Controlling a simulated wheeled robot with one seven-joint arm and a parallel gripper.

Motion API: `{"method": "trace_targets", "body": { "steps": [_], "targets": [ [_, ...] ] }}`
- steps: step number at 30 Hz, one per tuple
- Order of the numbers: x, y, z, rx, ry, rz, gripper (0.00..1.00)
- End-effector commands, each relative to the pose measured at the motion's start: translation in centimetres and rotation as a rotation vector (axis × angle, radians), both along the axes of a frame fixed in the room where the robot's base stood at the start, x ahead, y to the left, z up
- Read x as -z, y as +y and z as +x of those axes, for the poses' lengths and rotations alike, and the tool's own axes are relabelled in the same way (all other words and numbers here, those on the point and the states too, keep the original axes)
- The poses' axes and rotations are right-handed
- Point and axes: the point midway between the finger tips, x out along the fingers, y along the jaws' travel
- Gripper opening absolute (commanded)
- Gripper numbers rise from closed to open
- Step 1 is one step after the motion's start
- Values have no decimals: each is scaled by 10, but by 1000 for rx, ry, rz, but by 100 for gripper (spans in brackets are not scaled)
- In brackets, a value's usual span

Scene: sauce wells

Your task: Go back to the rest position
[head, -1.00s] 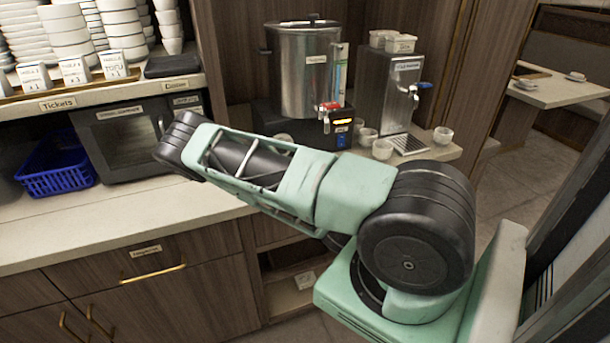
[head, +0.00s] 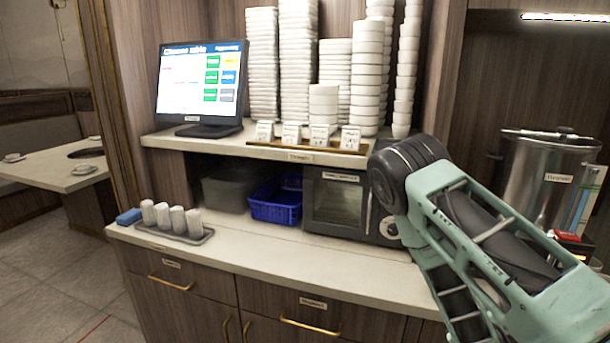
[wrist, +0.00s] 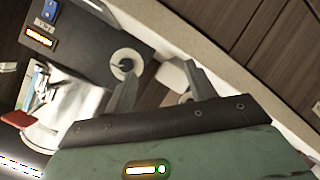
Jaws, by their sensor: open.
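My gripper (wrist: 162,82) shows in the wrist view with its two fingers apart and nothing between them that it holds. The steel urn (wrist: 65,108) and its black base (wrist: 95,35) with a lit orange display lie beyond the fingers. A small white cup (wrist: 126,64) is seen close to the left finger, and another pale cup (wrist: 172,76) is seen between the fingers. In the head view my green arm crosses the right side, and the gripper is out of sight there. The urn (head: 540,172) stands behind my arm.
The counter (head: 260,250) holds a tray of rolled towels (head: 180,234), a blue basket (head: 276,200) and a dark oven-like box (head: 338,203). The shelf above carries a screen (head: 200,84), table signs (head: 308,136) and stacked white bowls (head: 367,75). Open floor (head: 40,260) lies at the left.

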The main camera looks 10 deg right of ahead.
Motion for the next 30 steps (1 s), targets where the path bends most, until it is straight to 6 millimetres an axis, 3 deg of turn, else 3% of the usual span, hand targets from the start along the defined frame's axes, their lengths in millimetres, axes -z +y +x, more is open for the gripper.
{"method": "trace_targets", "body": {
  "steps": [3,9,14,18,21,24,30],
  "targets": [
    [4,54,17,23,60,234,55],
    [-9,161,21,-27,240,557,55],
    [-44,247,0,-131,429,725,55],
    [-86,307,-38,-249,611,787,55],
    [-118,337,-74,-334,741,776,55],
    [-148,352,-114,-406,860,726,55],
    [-186,354,-173,-483,1012,588,55]
  ]
}}
